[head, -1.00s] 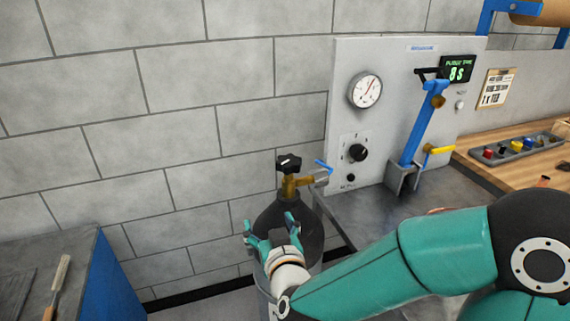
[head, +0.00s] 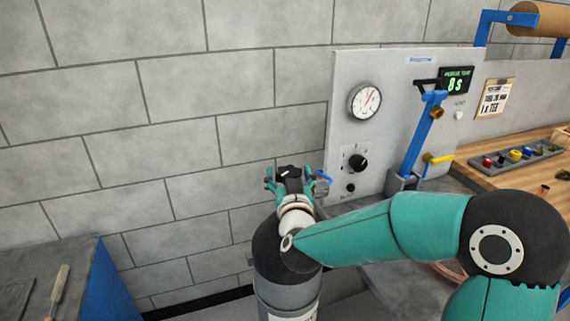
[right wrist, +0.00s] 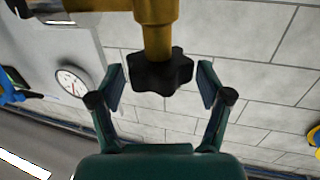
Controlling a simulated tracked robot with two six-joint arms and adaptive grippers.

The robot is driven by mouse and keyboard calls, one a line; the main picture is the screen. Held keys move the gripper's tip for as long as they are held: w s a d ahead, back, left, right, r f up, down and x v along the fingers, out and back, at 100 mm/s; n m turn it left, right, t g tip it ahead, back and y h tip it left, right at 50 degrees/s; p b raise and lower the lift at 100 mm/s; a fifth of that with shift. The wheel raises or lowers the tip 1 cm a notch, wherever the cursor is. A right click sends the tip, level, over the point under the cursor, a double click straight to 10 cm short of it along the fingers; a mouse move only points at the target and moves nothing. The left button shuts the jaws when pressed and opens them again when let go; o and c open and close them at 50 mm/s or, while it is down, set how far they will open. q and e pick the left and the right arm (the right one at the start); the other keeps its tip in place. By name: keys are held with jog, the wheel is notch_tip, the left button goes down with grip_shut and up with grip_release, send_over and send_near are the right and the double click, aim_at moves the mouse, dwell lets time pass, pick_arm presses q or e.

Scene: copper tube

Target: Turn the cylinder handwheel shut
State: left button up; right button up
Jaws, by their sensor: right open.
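The black lobed handwheel (right wrist: 162,75) sits on the brass valve (right wrist: 157,25) of the cylinder. In the head view the handwheel (head: 289,173) shows at the top of the dark grey cylinder (head: 285,275). My right gripper (head: 290,180) is at the height of the handwheel, with its teal fingers spread on either side. In the right wrist view the open fingers (right wrist: 160,88) stand left and right of the handwheel with a gap on each side. The brass valve is mostly hidden by my gripper in the head view. My left gripper is not in view.
A grey panel (head: 345,85) right of the cylinder carries a gauge (head: 365,101), a black knob (head: 357,162) and a blue lever (head: 421,135). A wooden bench (head: 500,174) with a parts tray (head: 517,155) is at right. A block wall stands behind.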

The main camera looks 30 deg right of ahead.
aim_at(287, 165)
jog(key=shift+p+x, duration=0.3)
jog(key=shift+x, duration=1.7)
jog(key=shift+c, duration=0.3)
jog(key=c, duration=0.8)
jog(key=shift+a+f, duration=0.1)
jog(key=shift+a, duration=0.05)
jog(key=shift+c, duration=0.4)
